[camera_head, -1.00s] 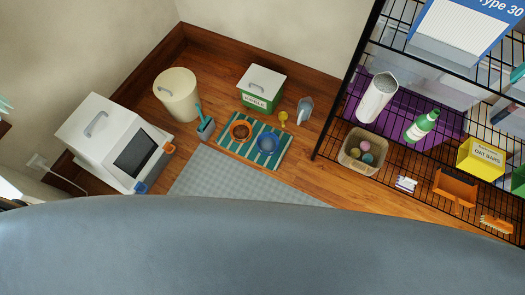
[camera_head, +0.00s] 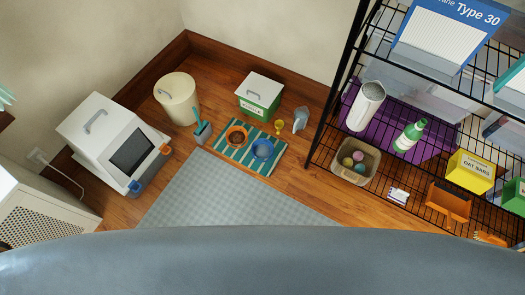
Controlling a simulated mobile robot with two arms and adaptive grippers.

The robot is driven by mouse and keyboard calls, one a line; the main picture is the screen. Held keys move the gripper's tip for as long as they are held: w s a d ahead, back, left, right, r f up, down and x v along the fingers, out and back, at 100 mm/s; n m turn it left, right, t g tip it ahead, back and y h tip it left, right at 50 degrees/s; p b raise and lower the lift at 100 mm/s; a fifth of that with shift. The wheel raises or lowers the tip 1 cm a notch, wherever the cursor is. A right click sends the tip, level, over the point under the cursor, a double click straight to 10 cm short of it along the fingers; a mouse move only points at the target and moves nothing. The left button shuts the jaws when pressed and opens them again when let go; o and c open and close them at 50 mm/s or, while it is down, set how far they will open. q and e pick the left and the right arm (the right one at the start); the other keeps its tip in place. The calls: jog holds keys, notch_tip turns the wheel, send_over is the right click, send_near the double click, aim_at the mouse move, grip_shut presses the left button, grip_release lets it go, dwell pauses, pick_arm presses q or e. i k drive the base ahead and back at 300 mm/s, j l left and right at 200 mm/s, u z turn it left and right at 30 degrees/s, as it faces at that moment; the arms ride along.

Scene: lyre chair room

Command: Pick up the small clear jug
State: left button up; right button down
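The small clear jug (camera_head: 300,119) looks like the pale grey, see-through vessel standing on the wooden floor. It is right of the green and white box and close to the left post of the wire shelf. A small yellow scoop or cup (camera_head: 280,127) is just left of it. Neither of my grippers is in view. A large grey-blue curved surface, likely part of my own body, fills the bottom of the picture.
A striped mat (camera_head: 228,153) holds an orange bowl (camera_head: 236,136) and a blue bowl (camera_head: 262,149). The green box (camera_head: 259,97) stands behind. A black wire shelf (camera_head: 327,120) borders the right. The grey rug (camera_head: 225,197) in front is clear.

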aim_at(301, 114)
jog(key=i+j, duration=0.2)
jog(key=i, duration=0.2)
jog(key=i+j, duration=0.45)
jog(key=i, duration=0.3)
